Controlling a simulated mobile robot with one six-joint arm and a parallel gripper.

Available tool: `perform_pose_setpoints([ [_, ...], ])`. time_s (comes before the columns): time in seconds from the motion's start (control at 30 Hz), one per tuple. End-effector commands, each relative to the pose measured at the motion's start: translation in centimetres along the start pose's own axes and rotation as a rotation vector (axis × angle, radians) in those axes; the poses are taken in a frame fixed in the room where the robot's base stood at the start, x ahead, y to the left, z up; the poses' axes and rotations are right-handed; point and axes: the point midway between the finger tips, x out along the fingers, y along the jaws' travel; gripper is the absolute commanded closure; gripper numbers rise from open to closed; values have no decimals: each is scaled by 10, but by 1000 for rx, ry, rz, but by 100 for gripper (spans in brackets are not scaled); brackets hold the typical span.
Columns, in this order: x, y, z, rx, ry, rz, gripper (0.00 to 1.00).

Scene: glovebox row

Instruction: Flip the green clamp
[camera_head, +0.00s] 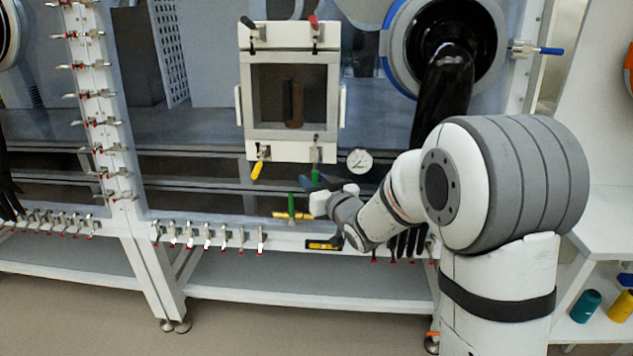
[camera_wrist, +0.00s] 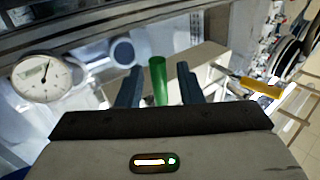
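The green clamp (camera_head: 317,151) is at the lower right corner of the white square door frame, its handle hanging down. In the wrist view the green handle (camera_wrist: 159,82) stands in the gap between my two dark fingers. My gripper (camera_head: 313,181) is just below the door's lower edge. It is open (camera_wrist: 159,72), with a gap visible on each side of the handle. Whether the fingertips reach past the handle's end is hard to tell.
A yellow clamp (camera_head: 257,169) is at the door's lower left, with black (camera_head: 249,23) and red (camera_head: 314,23) ones on top. A round gauge (camera_head: 359,161) sits close right of the door. A black glove (camera_head: 444,90) hangs from the port at right. Green and yellow pieces show below my gripper.

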Motion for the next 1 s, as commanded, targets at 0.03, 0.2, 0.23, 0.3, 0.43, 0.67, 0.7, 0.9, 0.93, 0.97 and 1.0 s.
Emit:
perform_pose_setpoints([
  [0.03, 2, 0, 0, 0, 0, 0, 67],
  [0.2, 2, 0, 0, 0, 0, 1, 67],
  [0.23, 2, 0, 0, 0, 0, 1, 67],
  [0.3, 2, 1, 0, 0, 0, 1, 71],
  [0.43, 1, 1, 0, 0, 0, 2, 81],
  [0.67, 1, 1, 0, 0, 0, 2, 100],
  [0.7, 1, 1, 0, 0, 0, 2, 100],
  [0.9, 1, 1, 0, 0, 0, 2, 100],
  [0.93, 1, 1, 0, 0, 0, 2, 100],
  [0.97, 1, 1, 0, 0, 0, 2, 100],
  [1.0, 1, 1, 0, 0, 0, 2, 100],
])
